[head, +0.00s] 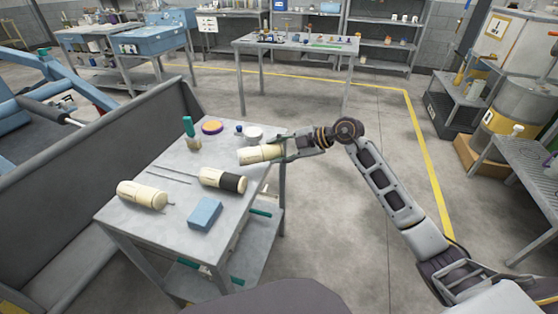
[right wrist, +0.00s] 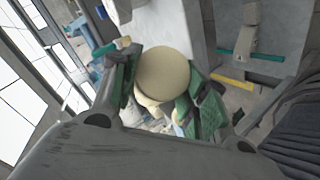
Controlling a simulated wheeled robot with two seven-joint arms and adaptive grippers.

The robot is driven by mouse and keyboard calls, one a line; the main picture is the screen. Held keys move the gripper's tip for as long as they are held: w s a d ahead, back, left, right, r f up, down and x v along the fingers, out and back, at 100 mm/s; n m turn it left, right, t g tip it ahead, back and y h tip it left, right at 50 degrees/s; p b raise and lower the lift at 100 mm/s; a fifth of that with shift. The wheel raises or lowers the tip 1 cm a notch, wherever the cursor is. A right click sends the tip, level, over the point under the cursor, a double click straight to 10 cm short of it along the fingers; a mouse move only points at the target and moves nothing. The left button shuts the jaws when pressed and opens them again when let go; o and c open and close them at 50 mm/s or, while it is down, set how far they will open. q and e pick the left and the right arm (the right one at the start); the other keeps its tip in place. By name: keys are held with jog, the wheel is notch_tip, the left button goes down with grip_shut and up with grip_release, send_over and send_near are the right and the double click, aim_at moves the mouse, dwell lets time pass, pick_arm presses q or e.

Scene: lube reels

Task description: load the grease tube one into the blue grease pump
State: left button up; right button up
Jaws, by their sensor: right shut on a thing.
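My right gripper (head: 284,149) is shut on a cream cylinder, which looks like a grease tube (head: 259,154). It holds the tube roughly level over the right edge of the grey table (head: 122,221). In the right wrist view the tube's round cream end (right wrist: 163,73) shows between the green-padded fingers (right wrist: 166,95). Another cream cylinder (head: 141,195) with a thin tip lies at the table's left. A cream and black cylinder (head: 222,180) lies near the middle. No blue grease pump can be made out for certain. My left gripper is out of view.
A blue block (head: 204,214) lies at the table's front. Thin rods (head: 170,174), a green-topped item (head: 190,133), an orange and purple disc (head: 212,127) and a white round item (head: 253,133) are farther back. A grey bench back (head: 70,160) stands to the left.

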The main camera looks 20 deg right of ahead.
jog(key=shift+f, duration=0.65)
jog(key=shift+f+b, duration=0.5)
jog(key=shift+f, duration=0.75)
jog(key=o, duration=1.1)
jog(key=shift+f, duration=0.1)
jog(key=shift+c, duration=0.2)
jog(key=shift+v, duration=0.8)
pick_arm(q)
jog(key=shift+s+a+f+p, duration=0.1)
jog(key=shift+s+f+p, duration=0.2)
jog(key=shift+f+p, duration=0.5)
pick_arm(e)
jog(key=v, duration=1)
jog(key=shift+d+r, duration=0.2)
jog(key=shift+r, duration=0.05)
